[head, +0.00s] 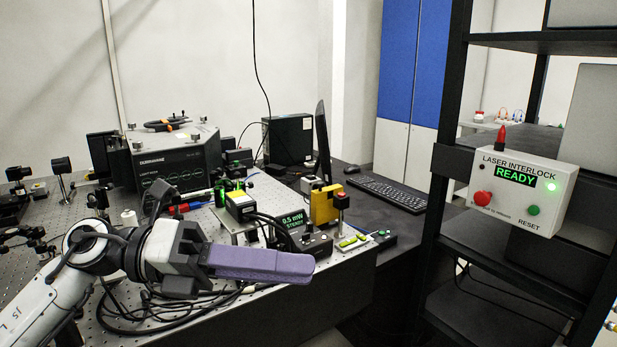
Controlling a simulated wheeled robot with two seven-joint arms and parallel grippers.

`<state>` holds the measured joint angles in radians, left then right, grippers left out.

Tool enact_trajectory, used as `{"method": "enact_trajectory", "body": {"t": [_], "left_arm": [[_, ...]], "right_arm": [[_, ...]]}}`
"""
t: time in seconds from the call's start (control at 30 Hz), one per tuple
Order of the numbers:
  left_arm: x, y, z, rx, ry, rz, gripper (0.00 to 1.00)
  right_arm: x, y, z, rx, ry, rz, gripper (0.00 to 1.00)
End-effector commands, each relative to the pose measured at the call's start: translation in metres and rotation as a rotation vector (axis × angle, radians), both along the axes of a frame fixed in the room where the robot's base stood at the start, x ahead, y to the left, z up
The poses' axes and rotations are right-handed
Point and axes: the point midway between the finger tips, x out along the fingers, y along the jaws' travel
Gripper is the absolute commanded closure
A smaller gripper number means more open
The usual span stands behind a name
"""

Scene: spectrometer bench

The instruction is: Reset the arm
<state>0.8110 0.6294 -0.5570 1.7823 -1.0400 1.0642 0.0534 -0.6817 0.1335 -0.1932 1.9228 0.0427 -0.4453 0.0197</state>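My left arm reaches in from the lower left, and its gripper (300,268) is over the front edge of the optical bench. Its purple fingers point right and are seen side-on, looking like one block; I cannot make out a gap between them. No object shows at the fingertips. My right gripper is not in view. The laser interlock box (517,187) is on the black rack at right, well apart from the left gripper. Its display reads READY, a green light glows, and it has a red button (482,198) and a green RESET button (533,210).
The optical bench (215,311) holds a spectrometer housing (175,155), a yellow device (325,204), a display reading 0.5 mW STEADY (292,220) and loose black cables (150,315). A keyboard (387,192) and monitor (323,140) stand behind. Open space lies between bench and rack (447,165).

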Motion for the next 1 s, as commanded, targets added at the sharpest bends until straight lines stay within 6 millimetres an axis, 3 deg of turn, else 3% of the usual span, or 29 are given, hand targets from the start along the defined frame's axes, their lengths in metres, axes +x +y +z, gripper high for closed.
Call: {"method": "enact_trajectory", "body": {"t": [0.03,0.13,0.27,0.37,0.4,0.53,0.67,0.8,0.9,1.0], "left_arm": [[-0.001,-0.008,-0.005,-0.132,0.112,0.022,0.77],[0.010,-0.008,-0.011,-0.375,0.329,0.108,0.77],[0.037,0.013,-0.043,-0.655,0.640,0.280,0.77],[0.055,0.039,-0.093,-0.838,0.899,0.455,0.77],[0.059,0.051,-0.119,-0.901,1.006,0.531,0.77],[0.054,0.087,-0.213,-1.053,1.321,0.784,0.77],[0.021,0.112,-0.304,-1.138,1.593,1.021,0.77],[-0.037,0.130,-0.391,-1.180,1.857,1.264,0.77],[-0.084,0.136,-0.437,-1.187,2.016,1.413,0.77],[-0.124,0.138,-0.469,-1.182,2.135,1.527,0.77]], "right_arm": [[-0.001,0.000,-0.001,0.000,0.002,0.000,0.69],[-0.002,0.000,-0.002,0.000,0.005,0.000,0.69],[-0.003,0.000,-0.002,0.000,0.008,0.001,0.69],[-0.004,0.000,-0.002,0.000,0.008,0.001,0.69],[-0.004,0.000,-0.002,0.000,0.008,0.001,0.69],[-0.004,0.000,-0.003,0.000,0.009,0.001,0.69],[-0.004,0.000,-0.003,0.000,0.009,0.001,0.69],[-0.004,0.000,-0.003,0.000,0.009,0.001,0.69],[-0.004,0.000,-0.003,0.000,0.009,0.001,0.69],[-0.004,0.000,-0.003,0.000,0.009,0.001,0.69]]}}
